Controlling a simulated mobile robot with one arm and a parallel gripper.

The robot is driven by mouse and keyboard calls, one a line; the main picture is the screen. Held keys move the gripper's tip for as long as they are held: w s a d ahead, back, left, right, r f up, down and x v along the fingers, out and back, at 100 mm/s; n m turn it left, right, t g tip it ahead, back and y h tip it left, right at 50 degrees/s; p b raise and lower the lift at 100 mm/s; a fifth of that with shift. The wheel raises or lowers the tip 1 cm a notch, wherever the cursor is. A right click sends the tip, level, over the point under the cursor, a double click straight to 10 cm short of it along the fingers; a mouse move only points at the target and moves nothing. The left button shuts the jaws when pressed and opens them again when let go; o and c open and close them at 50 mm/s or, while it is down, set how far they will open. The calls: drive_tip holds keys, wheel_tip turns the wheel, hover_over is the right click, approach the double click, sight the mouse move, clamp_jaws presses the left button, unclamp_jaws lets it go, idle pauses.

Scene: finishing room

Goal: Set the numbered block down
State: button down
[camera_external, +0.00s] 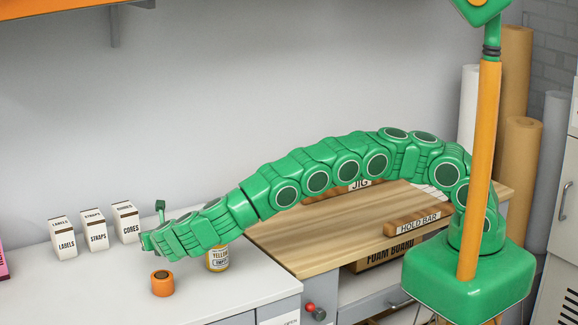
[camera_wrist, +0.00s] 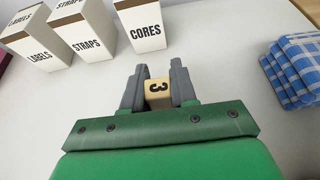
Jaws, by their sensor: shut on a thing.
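The numbered block (camera_wrist: 158,96) is a small tan wooden block with a black 3 on its face. In the wrist view it sits between the two grey fingers of my gripper (camera_wrist: 159,77), which is shut on it. In the external view my gripper (camera_external: 146,243) is low over the white counter (camera_external: 95,292), behind the orange roll. The block is hidden there by the arm. I cannot tell whether the block touches the counter.
White boxes marked LABELS (camera_external: 65,238), STRAPS (camera_external: 95,232) and CORES (camera_external: 126,222) stand behind. An orange roll (camera_external: 162,284) and yellow-labelled can (camera_external: 218,258) stand near the arm. Folded blue checked cloths (camera_wrist: 290,72) lie at right. Counter between boxes and cloths is clear.

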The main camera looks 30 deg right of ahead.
sight(152, 258)
drive_tip(key=shift+f, duration=1.75)
drive_tip(key=shift+f, duration=0.15)
drive_tip(key=c, duration=0.9)
unclamp_jaws()
drive_tip(key=shift+r, duration=0.2)
drive_tip(key=v, duration=0.4)
drive_tip(key=shift+s, duration=0.2)
wheel_tip(152, 258, up, 7)
drive_tip(key=shift+s, duration=0.25)
drive_tip(key=shift+r, duration=0.1)
